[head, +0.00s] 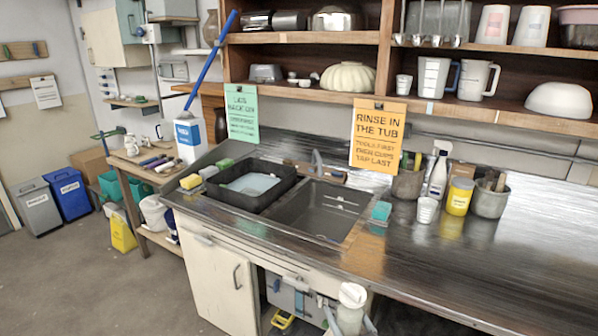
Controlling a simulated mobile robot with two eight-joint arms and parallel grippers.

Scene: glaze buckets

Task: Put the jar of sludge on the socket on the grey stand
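Neither of my grippers is in view. A pale, translucent container with a white lid (351,310) stands at the bottom of the picture, in front of the opening under the counter. It may be the jar of sludge, but I cannot make out its contents, and its base is cut off by the picture edge. A light grey boxy thing (292,298) shows in the opening under the sink. I cannot tell if it is the grey stand, and no socket can be made out.
The metal counter (470,275) is bare at the front right. It holds a sink (320,212), a black tub (250,185), a yellow jar (459,196) and a spray bottle (438,174). A cupboard door (218,280) is below. Grey and blue bins (68,194) stand left; floor (80,290) is open.

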